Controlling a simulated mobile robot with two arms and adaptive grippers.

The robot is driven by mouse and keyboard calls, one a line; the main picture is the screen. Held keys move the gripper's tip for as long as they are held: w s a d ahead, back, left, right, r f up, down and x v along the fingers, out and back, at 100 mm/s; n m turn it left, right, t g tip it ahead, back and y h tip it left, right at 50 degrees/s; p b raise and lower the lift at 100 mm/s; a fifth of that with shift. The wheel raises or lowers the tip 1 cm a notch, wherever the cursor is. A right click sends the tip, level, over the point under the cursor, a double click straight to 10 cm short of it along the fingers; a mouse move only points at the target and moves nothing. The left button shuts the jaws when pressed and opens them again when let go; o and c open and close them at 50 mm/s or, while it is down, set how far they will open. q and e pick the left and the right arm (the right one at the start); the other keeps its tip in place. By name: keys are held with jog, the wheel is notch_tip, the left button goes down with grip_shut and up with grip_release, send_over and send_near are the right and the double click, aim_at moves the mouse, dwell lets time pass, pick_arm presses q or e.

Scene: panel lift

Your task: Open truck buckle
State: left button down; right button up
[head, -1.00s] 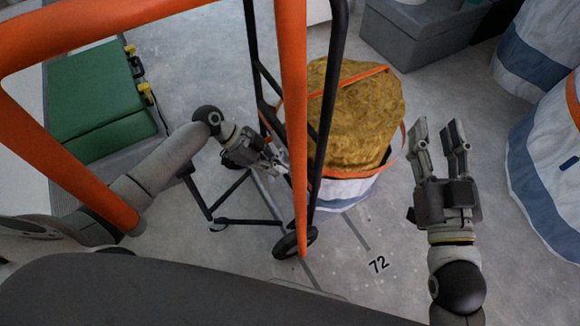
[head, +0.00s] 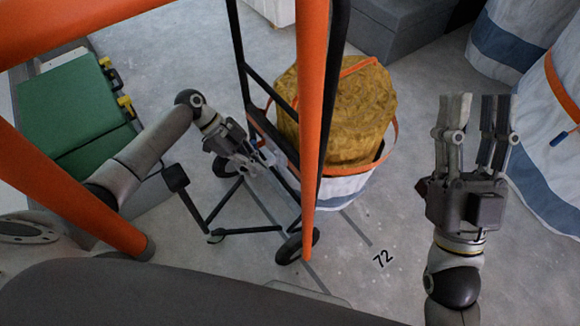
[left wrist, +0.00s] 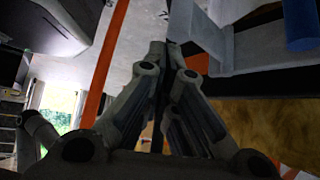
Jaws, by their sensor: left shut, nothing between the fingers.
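A hand truck with a black frame (head: 243,70) stands at the middle of the head view, close against a sack of yellow-brown material. My left gripper (head: 258,165) is shut and empty beside the frame, to its left. In the left wrist view its fingertips (left wrist: 164,50) meet just beside a grey metal bracket (left wrist: 235,42) with a blue cylinder (left wrist: 300,25), possibly the buckle. I cannot tell whether the fingertips touch it. In the head view the buckle is too small to make out clearly. My right gripper (head: 475,112) is open and empty over bare floor at right.
A yellow-brown load (head: 335,110) sits in a white bag with an orange rim behind the truck. An orange bar (head: 312,100) crosses in front of it. Green cases (head: 75,105) lie at left, a grey box (head: 395,25) at the back, and large white-blue bags (head: 545,130) at right.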

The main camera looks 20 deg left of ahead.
pick_arm(q)
jog(key=shift+w+a, duration=0.1)
jog(key=shift+a, duration=0.1)
dwell(0.5)
jog(key=shift+w+a+r, duration=0.1)
jog(key=shift+a+r, duration=0.15)
jog(key=shift+a, duration=0.05)
jog(key=s+v, duration=0.1)
jog(key=v, duration=1)
jog(key=shift+w+r, duration=0.2)
jog(key=shift+w, duration=0.25)
